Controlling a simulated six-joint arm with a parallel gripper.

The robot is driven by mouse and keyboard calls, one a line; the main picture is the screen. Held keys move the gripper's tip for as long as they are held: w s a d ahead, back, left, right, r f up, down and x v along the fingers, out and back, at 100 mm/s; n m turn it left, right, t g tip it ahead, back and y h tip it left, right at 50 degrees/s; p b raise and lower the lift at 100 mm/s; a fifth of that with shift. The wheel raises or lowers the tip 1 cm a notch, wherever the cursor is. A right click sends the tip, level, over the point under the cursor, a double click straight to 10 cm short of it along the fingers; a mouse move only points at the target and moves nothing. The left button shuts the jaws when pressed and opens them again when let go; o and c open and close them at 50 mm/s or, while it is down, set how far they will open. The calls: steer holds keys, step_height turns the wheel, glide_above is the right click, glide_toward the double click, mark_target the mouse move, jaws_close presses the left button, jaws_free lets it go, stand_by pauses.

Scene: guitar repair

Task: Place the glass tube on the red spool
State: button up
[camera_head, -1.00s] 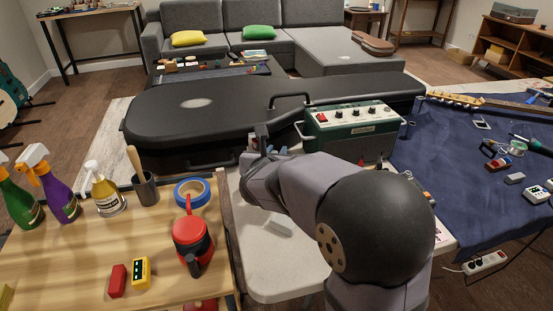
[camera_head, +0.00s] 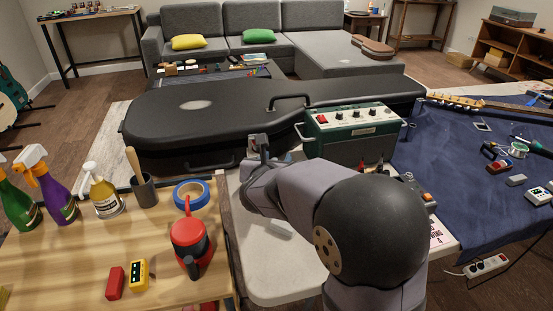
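I cannot make out the glass tube in this view. It may be too small or hidden by my arm. I cannot clearly pick out the red spool. A small red object (camera_head: 499,166) lies on the blue cloth at the right, beside a white and green spool (camera_head: 518,150). My gripper (camera_head: 258,143) is at the near side of the black guitar case, left of the green amplifier. It is far to the left of the blue cloth. My wrist covers most of it, so its fingers and anything between them are unclear.
The green amplifier (camera_head: 350,133) stands on the white table (camera_head: 275,282) beyond my arm. The black guitar case (camera_head: 225,115) lies behind. The blue cloth (camera_head: 440,175) has bare patches.

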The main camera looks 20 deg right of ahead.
steer(key=shift+r+p, duration=0.2)
steer(key=shift+p, duration=0.1)
steer(key=p+v, duration=0.1)
steer(key=v, duration=1.1)
steer(key=shift+p, duration=0.35)
steer(key=shift+a, duration=0.1)
